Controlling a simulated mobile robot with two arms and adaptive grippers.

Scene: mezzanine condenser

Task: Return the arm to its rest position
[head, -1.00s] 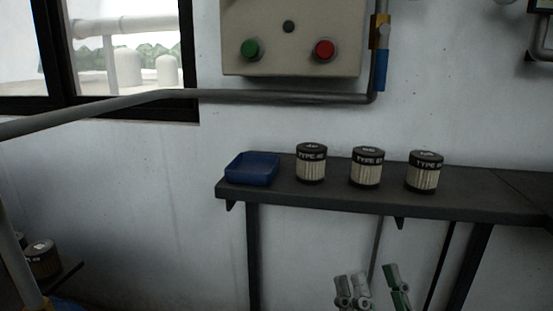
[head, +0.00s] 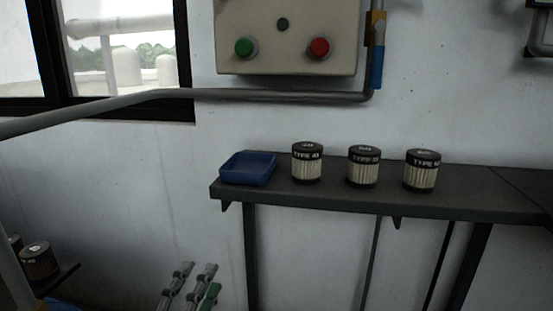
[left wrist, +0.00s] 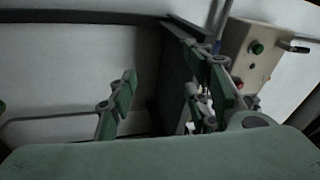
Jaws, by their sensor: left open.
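My left gripper (head: 197,268) shows at the bottom of the head view, left of the shelf's front leg and below the shelf top. The gripper is open and empty. Most of my left arm is out of the head view. My right gripper is in neither view.
A dark wall shelf (head: 330,201) carries a blue tray (head: 248,169) and three filters, TYPE-marked (head: 306,163), (head: 363,167), (head: 422,171). A control box (head: 287,38) hangs above. More filters (head: 39,261) stand at lower left.

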